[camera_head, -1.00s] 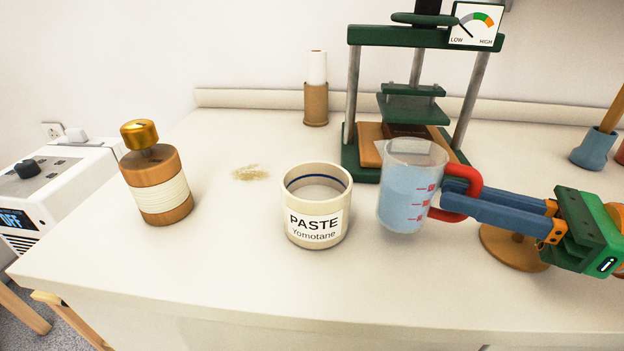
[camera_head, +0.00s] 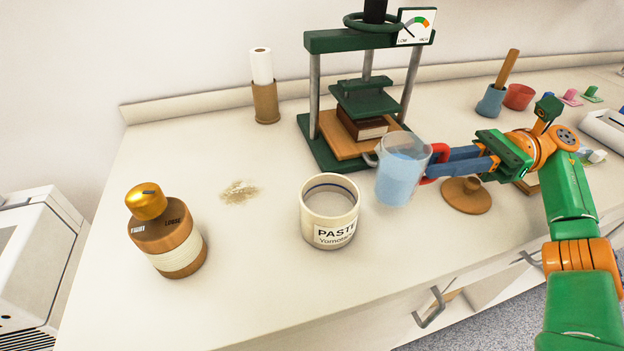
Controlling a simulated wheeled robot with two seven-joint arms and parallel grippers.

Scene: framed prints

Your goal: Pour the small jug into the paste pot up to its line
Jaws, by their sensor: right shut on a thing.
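The small jug (camera_head: 400,178) is clear, with a red handle and bluish liquid inside. My right gripper (camera_head: 432,164) is shut on its handle from the right and holds the jug close to upright, just right of the paste pot. The paste pot (camera_head: 328,234) is a cream tub with a "PASTE Yomotane" label, standing open on the bench. A dark blue line (camera_head: 328,186) runs around its inside wall near the top. The level inside the pot is hard to make out. My left gripper is out of view.
A green press (camera_head: 365,100) with a gauge stands behind the jug. A brown wooden lid (camera_head: 463,196) lies under my right gripper.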

